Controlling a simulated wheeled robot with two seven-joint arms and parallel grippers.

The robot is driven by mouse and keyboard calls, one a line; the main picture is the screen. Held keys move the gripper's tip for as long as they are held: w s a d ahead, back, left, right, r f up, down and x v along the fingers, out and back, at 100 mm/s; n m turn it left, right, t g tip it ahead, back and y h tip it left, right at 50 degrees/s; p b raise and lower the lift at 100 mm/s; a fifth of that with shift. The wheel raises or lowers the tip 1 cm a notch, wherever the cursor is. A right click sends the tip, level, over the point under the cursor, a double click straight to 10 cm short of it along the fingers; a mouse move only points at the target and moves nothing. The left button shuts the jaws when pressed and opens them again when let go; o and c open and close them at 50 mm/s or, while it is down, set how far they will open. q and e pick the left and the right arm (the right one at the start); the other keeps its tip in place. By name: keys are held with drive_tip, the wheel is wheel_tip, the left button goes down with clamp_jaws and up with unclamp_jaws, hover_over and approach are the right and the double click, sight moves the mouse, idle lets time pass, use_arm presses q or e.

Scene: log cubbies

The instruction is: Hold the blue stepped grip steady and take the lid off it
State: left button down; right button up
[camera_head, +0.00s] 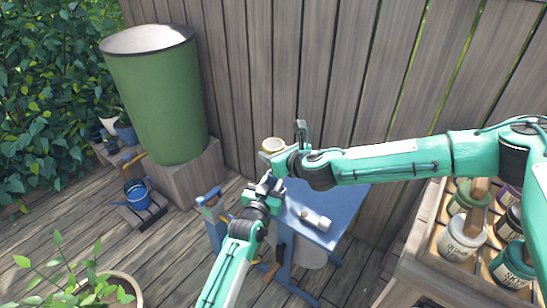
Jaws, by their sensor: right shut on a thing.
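My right gripper (284,149) comes in from the right above the blue bench and is shut on a pale, round-topped thing (272,145). This looks like the lid, but it is small and partly covered by the jaws. My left gripper (265,184) reaches up from below, just under the right one. Its fingertips are close to the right gripper's jaws, and I cannot make out whether they are closed on something. The body of the blue stepped grip is not clearly distinguishable between the two grippers.
The blue bench (338,193) has a white cylinder (314,219) lying on it. A green barrel (158,95) stands on a wooden block at the left back. Several paint pots sit in a wooden rack (432,250) at the right. A plank fence closes the back.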

drive_tip(key=shift+r, duration=1.15)
use_arm(q)
drive_tip(key=c, duration=1)
unclamp_jaws()
drive_tip(key=shift+s, duration=0.15)
